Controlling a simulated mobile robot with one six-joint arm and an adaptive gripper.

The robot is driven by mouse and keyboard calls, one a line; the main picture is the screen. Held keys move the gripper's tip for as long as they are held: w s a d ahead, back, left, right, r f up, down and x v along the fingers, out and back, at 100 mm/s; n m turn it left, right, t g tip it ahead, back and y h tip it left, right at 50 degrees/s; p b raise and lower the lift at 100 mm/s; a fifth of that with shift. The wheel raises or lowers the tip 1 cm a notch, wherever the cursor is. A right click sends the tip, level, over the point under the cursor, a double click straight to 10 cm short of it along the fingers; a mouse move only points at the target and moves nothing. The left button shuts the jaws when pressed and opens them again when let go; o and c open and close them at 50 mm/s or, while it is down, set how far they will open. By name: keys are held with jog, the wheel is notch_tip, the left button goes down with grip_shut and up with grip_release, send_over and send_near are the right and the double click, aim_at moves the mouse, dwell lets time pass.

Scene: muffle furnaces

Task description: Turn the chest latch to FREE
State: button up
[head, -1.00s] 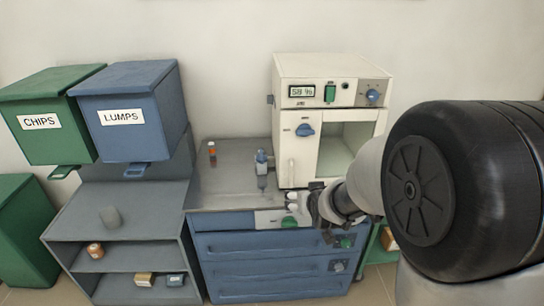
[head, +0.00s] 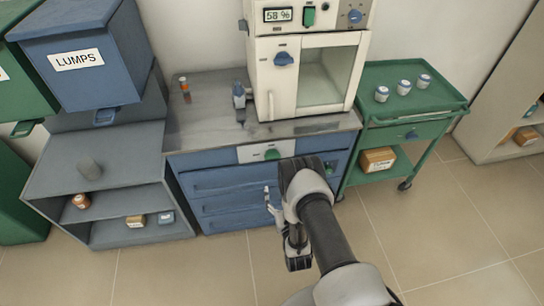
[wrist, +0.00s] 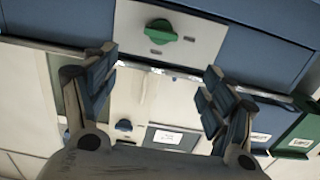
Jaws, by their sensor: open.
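The blue chest (head: 208,183) stands under the grey worktop, with several drawers. A green knob (head: 271,154), which looks like the latch, sits on a white plate at the top of its front. The knob also shows near the top of the wrist view (wrist: 160,32), its grip bar lying roughly across the picture. Markings on the plate are too small to read. My gripper (head: 270,199) is in front of the chest, below the knob in the head view. In the wrist view my gripper (wrist: 161,62) is open and empty, its fingers apart from the knob.
A cream furnace (head: 306,75) and a small bottle (head: 239,96) stand on the worktop. A green trolley (head: 412,105) with several jars is at the right. Grey shelves (head: 105,175) stand left. Floor in front is clear.

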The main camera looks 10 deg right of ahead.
aim_at(273, 157)
jog(key=w+b, duration=0.1)
jog(key=w, duration=0.4)
jog(key=w+b, duration=0.2)
jog(key=w, duration=0.4)
jog(key=w+b, duration=0.2)
jog(key=w, duration=0.3)
jog(key=shift+w+f, duration=0.15)
jog(key=shift+f, duration=0.1)
jog(key=shift+c, duration=0.2)
jog(key=c, duration=1)
